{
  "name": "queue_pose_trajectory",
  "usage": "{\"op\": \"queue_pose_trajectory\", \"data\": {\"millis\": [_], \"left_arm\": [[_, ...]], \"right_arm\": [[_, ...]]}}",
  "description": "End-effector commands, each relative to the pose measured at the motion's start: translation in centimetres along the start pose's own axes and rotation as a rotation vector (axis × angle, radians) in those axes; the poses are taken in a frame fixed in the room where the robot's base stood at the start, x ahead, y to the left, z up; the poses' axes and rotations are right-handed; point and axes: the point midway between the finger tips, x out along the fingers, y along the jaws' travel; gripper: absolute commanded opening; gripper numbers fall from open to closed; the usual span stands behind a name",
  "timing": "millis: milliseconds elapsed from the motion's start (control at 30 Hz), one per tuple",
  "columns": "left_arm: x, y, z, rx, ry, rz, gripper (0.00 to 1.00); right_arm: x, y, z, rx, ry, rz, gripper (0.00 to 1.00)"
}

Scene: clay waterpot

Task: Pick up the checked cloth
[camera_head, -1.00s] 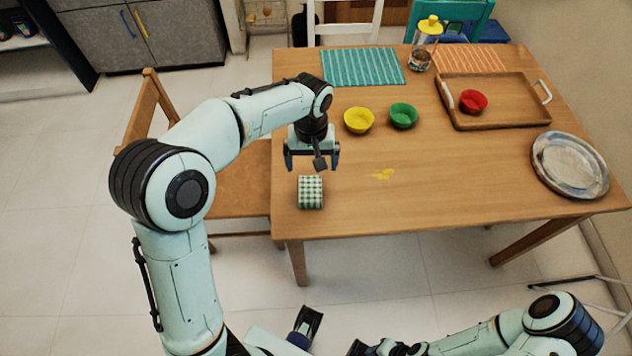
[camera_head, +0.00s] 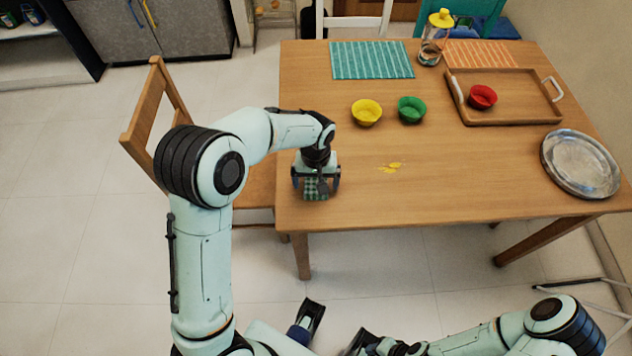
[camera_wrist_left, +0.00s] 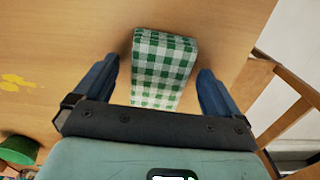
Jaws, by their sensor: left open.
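The checked cloth, green and white and folded into a small block, lies on the near left part of the table. In the head view the cloth (camera_head: 316,190) is partly hidden by my left gripper (camera_head: 316,183). In the left wrist view the cloth (camera_wrist_left: 162,68) sits between the two blue fingers of my left gripper (camera_wrist_left: 158,74). The gripper is open, with a gap on each side of the cloth.
The wooden table (camera_head: 450,190) has a yellow spill (camera_head: 390,168) right of the cloth. Behind are a yellow bowl (camera_head: 366,112) and a green bowl (camera_head: 411,109). A tray (camera_head: 515,117) holds a red bowl (camera_head: 482,96). A silver platter (camera_head: 580,163) lies right. A wooden chair (camera_head: 150,125) stands left.

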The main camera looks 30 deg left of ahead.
Motion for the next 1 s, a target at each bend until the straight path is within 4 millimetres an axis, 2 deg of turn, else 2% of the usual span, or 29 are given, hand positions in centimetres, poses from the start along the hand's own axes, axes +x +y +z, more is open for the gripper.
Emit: {"op": "queue_pose_trajectory", "data": {"millis": [100,133,300,733,867,1000], "left_arm": [[0.0,0.0,0.0,0.000,0.000,0.000,0.98],[0.0,0.0,0.0,0.000,0.000,0.000,0.95],[-0.1,0.0,0.0,0.000,0.000,0.000,0.39],[-0.8,0.1,-0.1,0.000,0.002,0.001,0.37],[-2.3,0.1,-0.1,0.000,0.004,0.003,0.37],[-5.2,0.1,-0.1,0.000,0.006,0.005,0.37]], "right_arm": [[0.0,0.0,0.0,0.000,0.000,0.000,0.33],[0.0,0.0,0.0,0.000,0.000,0.000,0.33],[0.0,0.0,0.0,0.000,0.000,0.000,0.33],[-0.1,0.0,0.0,0.000,0.001,0.000,0.33],[-0.3,-0.1,0.0,0.000,0.001,0.000,0.33],[-0.7,-0.3,0.0,-0.001,0.002,-0.001,0.33]]}}
